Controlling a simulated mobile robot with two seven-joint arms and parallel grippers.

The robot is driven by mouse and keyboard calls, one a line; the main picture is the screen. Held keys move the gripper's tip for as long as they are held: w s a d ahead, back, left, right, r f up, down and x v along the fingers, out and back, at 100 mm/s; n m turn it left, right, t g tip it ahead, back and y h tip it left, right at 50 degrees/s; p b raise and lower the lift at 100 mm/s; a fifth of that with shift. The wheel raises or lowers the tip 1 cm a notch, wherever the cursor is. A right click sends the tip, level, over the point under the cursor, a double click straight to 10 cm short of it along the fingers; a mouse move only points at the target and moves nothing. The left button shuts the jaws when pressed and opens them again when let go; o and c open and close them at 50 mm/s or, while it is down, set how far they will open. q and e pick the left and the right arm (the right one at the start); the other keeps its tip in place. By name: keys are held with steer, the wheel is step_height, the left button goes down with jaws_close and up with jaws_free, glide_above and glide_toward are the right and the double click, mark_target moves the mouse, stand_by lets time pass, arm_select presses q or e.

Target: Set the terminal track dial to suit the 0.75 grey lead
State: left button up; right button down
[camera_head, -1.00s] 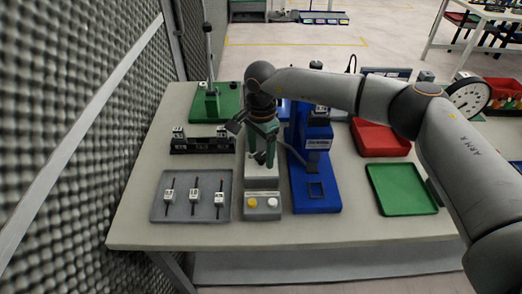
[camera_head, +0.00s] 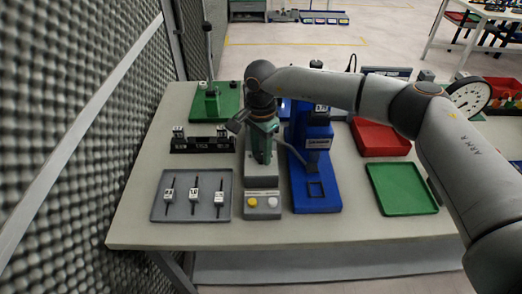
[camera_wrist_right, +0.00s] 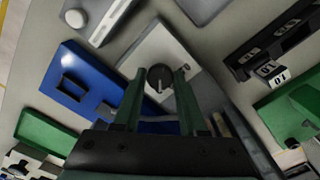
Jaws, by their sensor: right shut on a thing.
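My right gripper (camera_head: 262,156) points down over the light grey block behind the two-button box (camera_head: 262,205). In the right wrist view its two green fingers (camera_wrist_right: 160,88) are shut on the sides of a dark round dial (camera_wrist_right: 160,78) with a pale pointer line. The dial sits on a pale plate (camera_wrist_right: 163,50); its scale marks are not readable. The gripper hides the dial in the head view. Several tagged leads, among them the middle lead (camera_head: 194,196), lie in a grey tray (camera_head: 156,207) at the front left; their tags are too small to read surely. My left gripper is not in view.
A blue press (camera_head: 317,196) stands close to the right of my gripper. A black rack (camera_head: 200,145) and a green stand (camera_head: 230,98) are to the left and behind. A red tray (camera_head: 380,138) and an empty green tray (camera_head: 402,188) lie right. The front table strip is clear.

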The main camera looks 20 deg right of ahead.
mark_target(261, 155)
steer(key=n+b, duration=0.2)
steer(key=n, duration=0.1)
steer(key=shift+f+n+b, duration=0.1)
steer(key=shift+n+b, duration=0.2)
steer(key=shift+n, duration=0.1)
steer(key=shift+n+b, duration=0.55)
steer(key=shift+n, duration=0.65)
steer(key=shift+n+b, duration=0.4)
steer(key=shift+n, duration=0.8)
steer(key=shift+c, duration=2.2)
jaws_free()
step_height(261, 155, up, 13)
steer(key=shift+f, duration=0.15)
